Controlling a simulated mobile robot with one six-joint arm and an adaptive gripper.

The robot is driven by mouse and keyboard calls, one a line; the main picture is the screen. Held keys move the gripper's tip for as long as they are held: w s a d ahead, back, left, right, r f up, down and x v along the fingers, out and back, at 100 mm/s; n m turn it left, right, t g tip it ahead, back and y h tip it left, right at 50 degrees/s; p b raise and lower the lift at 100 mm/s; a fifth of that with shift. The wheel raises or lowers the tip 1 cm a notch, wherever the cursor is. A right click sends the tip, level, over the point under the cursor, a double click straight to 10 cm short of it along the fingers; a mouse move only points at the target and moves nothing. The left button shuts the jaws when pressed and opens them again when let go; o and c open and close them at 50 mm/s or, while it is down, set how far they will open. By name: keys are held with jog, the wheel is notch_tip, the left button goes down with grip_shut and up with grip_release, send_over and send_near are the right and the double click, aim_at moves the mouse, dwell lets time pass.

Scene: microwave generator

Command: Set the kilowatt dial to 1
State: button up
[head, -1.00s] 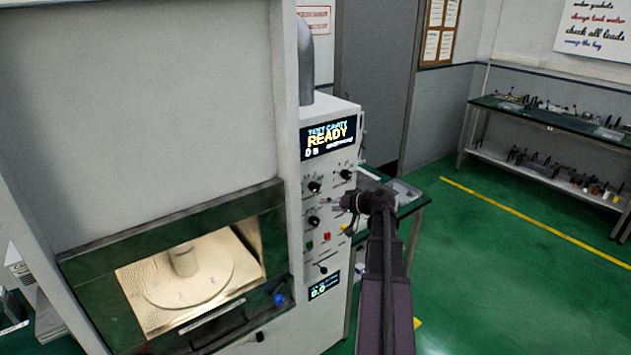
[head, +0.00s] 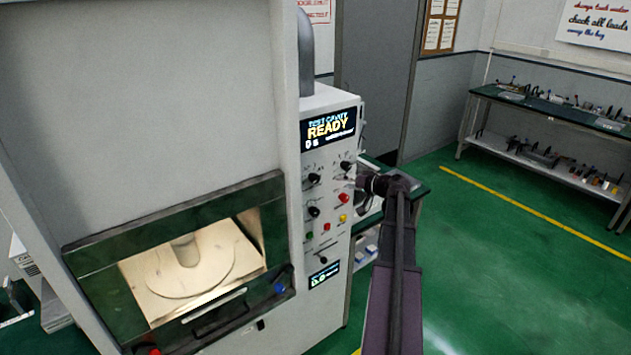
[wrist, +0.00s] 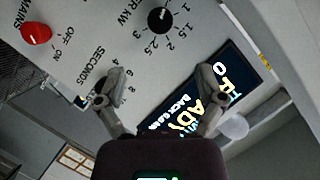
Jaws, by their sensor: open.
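In the head view my gripper (head: 363,188) is at the panel's right side.
The SECONDS numerals (wrist: 118,84) lie beside my left finger, which hides part of that dial. A red MAINS knob (wrist: 36,33) is at upper left. The READY display (head: 328,128) tops the panel. The lit oven window (head: 195,265) is left; open green floor (head: 500,270) is right.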

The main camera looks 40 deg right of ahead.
aim_at(317, 179)
jog(key=b+x, duration=0.3)
jog(key=x, duration=0.9)
jog(key=shift+w+a, duration=0.2)
jog(key=shift+w, duration=0.1)
jog(key=c, duration=1.2)
